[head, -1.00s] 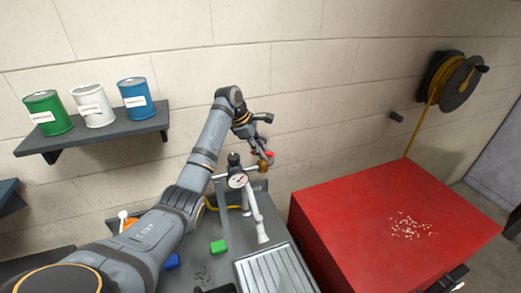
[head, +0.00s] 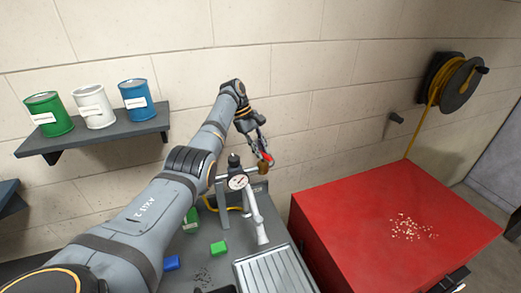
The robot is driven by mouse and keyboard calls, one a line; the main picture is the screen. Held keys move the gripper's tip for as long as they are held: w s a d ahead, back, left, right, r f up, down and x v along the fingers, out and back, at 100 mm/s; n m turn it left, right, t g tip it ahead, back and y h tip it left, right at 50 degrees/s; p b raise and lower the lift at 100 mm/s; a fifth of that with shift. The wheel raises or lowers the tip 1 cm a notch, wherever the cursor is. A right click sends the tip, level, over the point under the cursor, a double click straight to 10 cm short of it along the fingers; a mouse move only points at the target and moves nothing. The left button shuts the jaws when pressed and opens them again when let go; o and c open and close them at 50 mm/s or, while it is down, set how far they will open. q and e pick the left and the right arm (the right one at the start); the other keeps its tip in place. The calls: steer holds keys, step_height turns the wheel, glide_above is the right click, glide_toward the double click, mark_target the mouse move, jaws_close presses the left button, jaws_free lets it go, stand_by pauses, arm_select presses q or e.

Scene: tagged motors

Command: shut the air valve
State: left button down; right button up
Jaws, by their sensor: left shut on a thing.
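The air valve is a small brass body (head: 264,169) at the right end of a grey pipe, with a red lever (head: 267,157) on top. A round white-faced gauge (head: 238,182) sits on the same pipework to its left. My left gripper (head: 264,154) reaches down from above and is shut on the red lever. Its fingers hide part of the lever, so its exact angle is hard to read. My right gripper is out of view.
A red cabinet (head: 350,225) stands at right. Three cans sit on a wall shelf (head: 100,140). A hose reel (head: 458,82) hangs at right.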

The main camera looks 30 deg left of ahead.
arm_select(q)
steer(key=shift+w+r, duration=0.1)
steer(key=shift+r, duration=0.15)
steer(key=c, duration=1.5)
jaws_free()
steer(key=shift+a, duration=0.1)
steer(key=shift+c, duration=0.2)
steer(key=shift+o, duration=1.2)
steer(key=shift+f, duration=0.15)
step_height(320, 180, up, 10)
